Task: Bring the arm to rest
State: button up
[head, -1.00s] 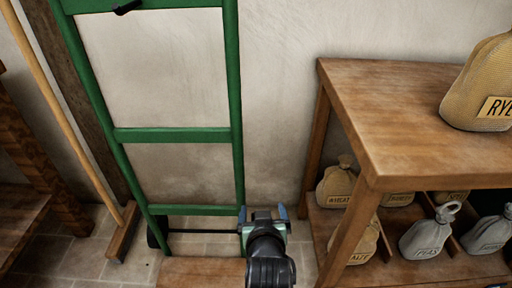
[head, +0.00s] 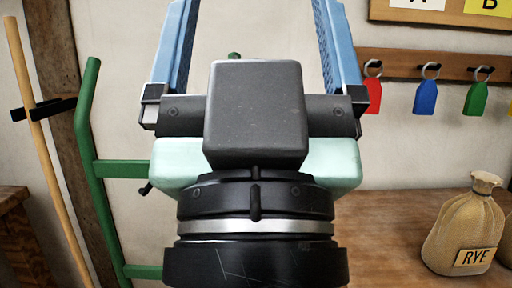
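My gripper (head: 258,18) is large and near in the middle of the head view, pointing up. Its two blue fingers stand wide apart, one at each side, and run up to the top edge, where their tips are cut off.
A green hand truck (head: 90,150) leans at the left beside a broom handle (head: 45,150). A wooden table (head: 385,225) at the lower right bears a rye sack (head: 465,232). Red, blue and green tags (head: 425,97) hang from a wall rack (head: 400,62). A board (head: 450,15) is above.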

notch_tip(320, 180, up, 35)
jog(key=p, duration=3.2)
jog(key=shift+w, duration=0.15)
jog(key=shift+o, duration=0.5)
jog(key=shift+p, duration=0.3)
